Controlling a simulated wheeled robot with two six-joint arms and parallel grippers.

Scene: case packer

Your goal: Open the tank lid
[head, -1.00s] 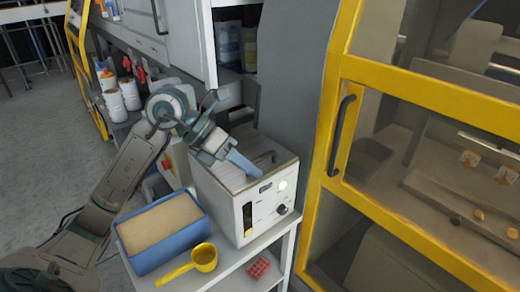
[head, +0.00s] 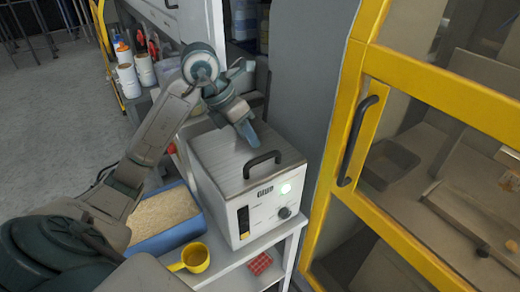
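The tank (head: 219,190) is a white box with a lit round light and a dark knob on its front. It stands on a light shelf unit. Its grey lid (head: 228,158) lies flat on top, with a black bar handle (head: 263,163) near the front edge. My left gripper (head: 250,138) is above the lid, pointing down, just behind the handle; I cannot tell whether it touches anything. Its blue-grey fingers look close together, and their gap is not clear. My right gripper is not in view.
A blue bin (head: 175,237) of tan granules and a yellow scoop (head: 194,258) are left of the tank. A yellow-framed machine door (head: 350,150) stands close on the right. White bottles (head: 128,80) are at the back left.

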